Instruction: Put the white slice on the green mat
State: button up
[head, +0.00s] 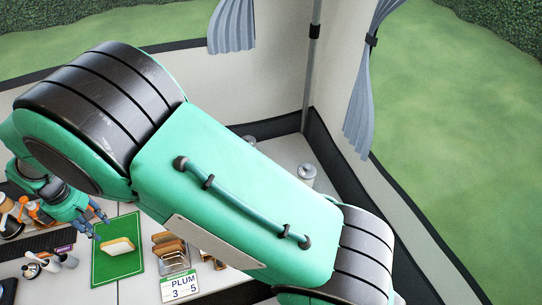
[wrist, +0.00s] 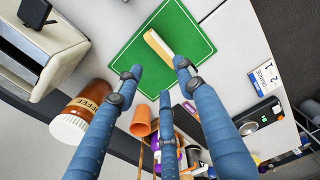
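The white slice (head: 117,246), pale with a brown crust edge, rests on the green mat (head: 107,270) on the counter. In the wrist view the slice (wrist: 159,46) shows narrow, with its lower end near the middle of the green mat (wrist: 185,22). My gripper (head: 97,222) is at the mat's upper left edge in the head view. In the wrist view its blue fingers (wrist: 158,70) are spread apart with nothing between them. The fingertips are short of the slice in the picture, and I see no contact.
A rack of brown slices (head: 168,246) stands right of the mat, behind a PLUM sign (head: 180,287). In the wrist view, a coffee cup (wrist: 82,112) and a pale machine (wrist: 42,45) are left, an orange cup (wrist: 141,121) below. My arm hides much of the counter.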

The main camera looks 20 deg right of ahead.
jog(key=w+d+r+m+t, duration=0.1)
jog(key=w+d+r+m, duration=0.15)
jog(key=d+r, duration=0.55)
jog(key=w+d+r+m, duration=0.2)
jog(key=w+d+r, duration=0.1)
jog(key=d+r, duration=0.5)
jog(key=s+d+r+m+t+y, duration=0.1)
jog(key=d+r+m, duration=0.1)
jog(key=d+r, duration=0.5)
jog(key=s+d+r+m, duration=0.1)
jog(key=d+r+m, duration=0.1)
jog(key=d, duration=0.8)
jog(key=s+d+r+m+t, duration=0.1)
jog(key=s+d+r+m, duration=0.2)
jog(key=d, duration=0.4)
jog(key=s+d+r+m+t, duration=0.1)
jog(key=s+d+r, duration=0.2)
jog(key=s+d, duration=0.3)
jog(key=s+d+f+m+t+h, duration=0.1)
jog(key=s+d+m, duration=0.4)
jog(key=s+d, duration=0.8)
jog(key=shift+s+d+t, duration=0.15)
jog(key=shift+d+t, duration=0.15)
jog(key=shift+d, duration=0.2)
